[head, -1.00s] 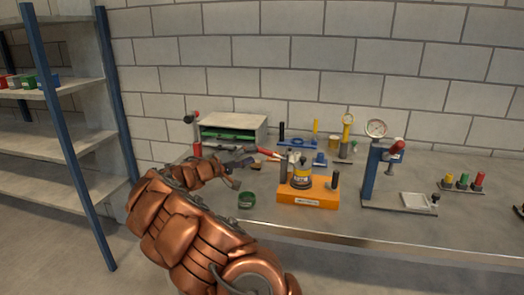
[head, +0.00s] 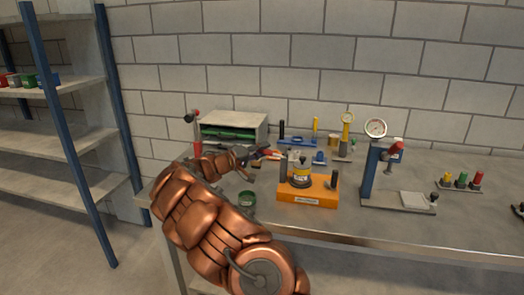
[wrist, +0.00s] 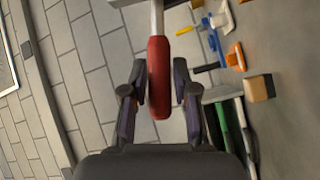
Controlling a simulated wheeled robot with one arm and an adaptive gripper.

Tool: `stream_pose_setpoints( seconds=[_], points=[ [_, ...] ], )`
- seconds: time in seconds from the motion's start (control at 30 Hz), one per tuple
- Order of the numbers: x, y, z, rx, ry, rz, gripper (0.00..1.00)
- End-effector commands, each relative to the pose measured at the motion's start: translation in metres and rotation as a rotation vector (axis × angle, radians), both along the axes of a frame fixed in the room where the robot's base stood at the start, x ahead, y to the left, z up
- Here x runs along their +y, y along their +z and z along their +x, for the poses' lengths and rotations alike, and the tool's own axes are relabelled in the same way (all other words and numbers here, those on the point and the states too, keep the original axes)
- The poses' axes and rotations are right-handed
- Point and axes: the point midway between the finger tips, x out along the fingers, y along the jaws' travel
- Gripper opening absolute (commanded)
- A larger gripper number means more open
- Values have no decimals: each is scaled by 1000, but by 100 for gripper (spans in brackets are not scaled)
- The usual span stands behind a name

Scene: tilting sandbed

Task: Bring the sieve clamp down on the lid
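An orange base (head: 307,197) stands on the bench with a dark post at each side. A small can (head: 301,179) with a yellow label sits on it; its lid looks dark and small. The clamp's red handle (head: 272,154) sticks out to the left above the base. In the wrist view the red handle (wrist: 159,85) hangs from a silver bar (wrist: 157,18). My gripper (head: 258,154) is at the handle's outer end. In the wrist view my gripper (wrist: 160,82) has one finger on each side of the handle, with slim gaps.
A green ring-like pot (head: 247,198) stands left of the base. A grey cabinet (head: 240,117) is behind my arm. A blue press stand (head: 370,172) with a gauge stands to the right.

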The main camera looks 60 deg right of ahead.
Motion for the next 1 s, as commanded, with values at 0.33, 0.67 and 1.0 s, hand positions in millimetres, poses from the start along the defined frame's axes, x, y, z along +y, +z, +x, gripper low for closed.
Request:
stream_pose_setpoints(
  seconds=[0.33, 0.67, 1.0],
  points=[
    [0, 0, 0, 0, 0, 0, 0],
    [0, -1, 0, 0, 0, 1, 0],
    [0, 3, -2, -66, -2, 22, 0]
  ],
)
